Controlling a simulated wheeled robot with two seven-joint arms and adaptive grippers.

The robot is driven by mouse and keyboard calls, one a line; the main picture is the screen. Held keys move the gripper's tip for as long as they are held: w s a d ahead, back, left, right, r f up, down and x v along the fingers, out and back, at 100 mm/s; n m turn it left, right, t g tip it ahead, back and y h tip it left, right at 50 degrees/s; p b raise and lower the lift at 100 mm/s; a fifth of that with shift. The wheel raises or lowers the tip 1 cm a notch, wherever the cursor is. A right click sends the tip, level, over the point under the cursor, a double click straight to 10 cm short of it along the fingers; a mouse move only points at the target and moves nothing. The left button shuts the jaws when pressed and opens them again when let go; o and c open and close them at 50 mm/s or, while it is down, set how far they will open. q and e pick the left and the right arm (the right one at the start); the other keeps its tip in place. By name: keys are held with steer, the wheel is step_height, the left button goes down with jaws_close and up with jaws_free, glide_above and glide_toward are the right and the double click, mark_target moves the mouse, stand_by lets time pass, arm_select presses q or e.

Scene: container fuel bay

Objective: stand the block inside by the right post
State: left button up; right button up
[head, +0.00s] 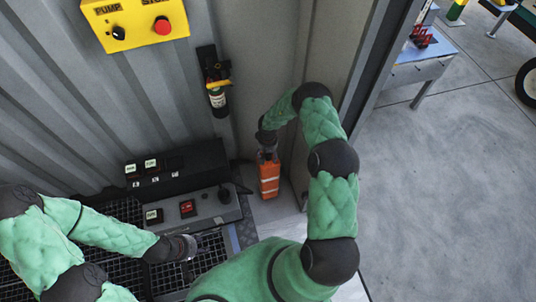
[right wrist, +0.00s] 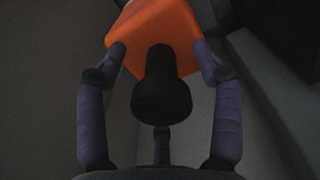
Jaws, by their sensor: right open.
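The orange block (head: 269,180) with pale stripes stands upright on the floor in the corner, inside by the right post (head: 366,60). My right gripper (head: 268,150) is just above its top. In the right wrist view, the open fingers (right wrist: 160,62) are on either side of the block (right wrist: 155,28), around its dark knob (right wrist: 160,85). I cannot tell whether the fingertips touch the block. My left gripper (head: 187,247) is over the black grating at lower left; its finger opening is too small to make out.
A control console (head: 225,207) with labelled switches stands left of the block. Beyond the post are a blue-topped table (head: 425,50) and open concrete floor (head: 450,190).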

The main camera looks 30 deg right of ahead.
step_height(320, 180, up, 11)
steer(key=p, duration=0.5)
steer(key=shift+r+p, duration=0.2)
steer(key=shift+p, duration=0.1)
steer(key=shift+s+a+f, duration=0.1)
steer(key=shift+s+f, duration=0.05)
steer(key=shift+s, duration=0.25)
steer(key=s+a+r+y, duration=0.3)
steer(key=s+a+y, duration=0.1)
steer(key=s+a, duration=1.8)
steer(key=shift+s+a, duration=0.3)
steer(key=shift+s, duration=0.6)
